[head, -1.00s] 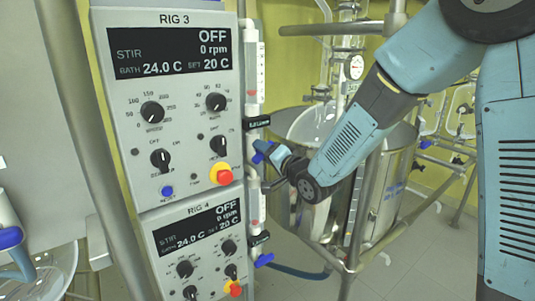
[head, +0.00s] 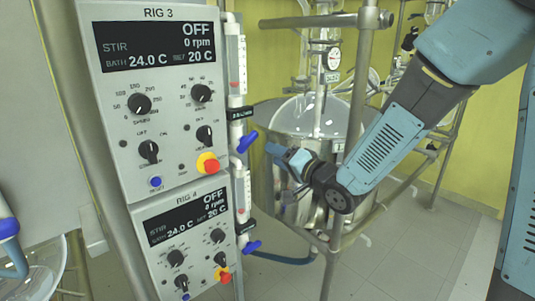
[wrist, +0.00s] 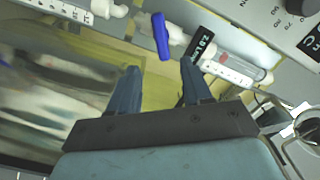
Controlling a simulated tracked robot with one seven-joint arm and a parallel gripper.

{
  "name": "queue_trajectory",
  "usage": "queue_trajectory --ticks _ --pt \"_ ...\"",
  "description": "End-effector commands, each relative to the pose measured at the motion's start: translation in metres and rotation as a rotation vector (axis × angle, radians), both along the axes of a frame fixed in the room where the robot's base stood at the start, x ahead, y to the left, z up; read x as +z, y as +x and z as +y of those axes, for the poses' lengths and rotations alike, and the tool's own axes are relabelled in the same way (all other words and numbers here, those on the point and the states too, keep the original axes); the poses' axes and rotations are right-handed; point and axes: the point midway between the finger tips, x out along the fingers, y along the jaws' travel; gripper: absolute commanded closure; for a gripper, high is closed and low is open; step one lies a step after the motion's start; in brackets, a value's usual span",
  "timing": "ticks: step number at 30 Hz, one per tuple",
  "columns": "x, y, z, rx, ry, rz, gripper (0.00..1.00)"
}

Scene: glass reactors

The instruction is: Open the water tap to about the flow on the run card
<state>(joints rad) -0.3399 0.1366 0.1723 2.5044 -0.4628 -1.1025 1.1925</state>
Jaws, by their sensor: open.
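The upper blue tap handle (head: 247,141) sits on the pipework right of the Rig 3 panel, tilted, below a black label (head: 242,113) too small to read surely. A second blue tap handle (head: 251,246) sits lower, beside Rig 4. My gripper (head: 273,151) is open and empty, just right of the upper handle with a gap. In the wrist view a blue handle (wrist: 161,36) stands ahead of and between the open fingers (wrist: 160,80), beyond their tips. A clear flow tube (wrist: 228,67) with a scale is beside it. No run card is readable.
The Rig 3 panel (head: 160,92) and Rig 4 panel (head: 190,245) are close on the left, both showing OFF. A large steel vessel (head: 275,195) stands behind my gripper. A metal frame post (head: 357,95) rises near my arm.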

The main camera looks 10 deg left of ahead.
Motion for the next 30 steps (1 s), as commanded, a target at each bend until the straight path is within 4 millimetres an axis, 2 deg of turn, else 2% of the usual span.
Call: queue_trajectory --ticks 4,13,20,27,30 --pt "-0.0002 -0.0037 -0.0051 0.004 0.0 0.0 0.51" --pt "-0.0003 -0.0068 -0.0029 0.013 0.0 0.0 0.51" --pt "-0.001 -0.0085 -0.0001 0.019 -0.067 -0.087 0.29" --pt "-0.0023 -0.0104 0.0034 0.024 -0.33 -0.434 0.06" --pt "-0.0019 -0.0105 0.0037 0.023 -0.45 -0.595 0.0"
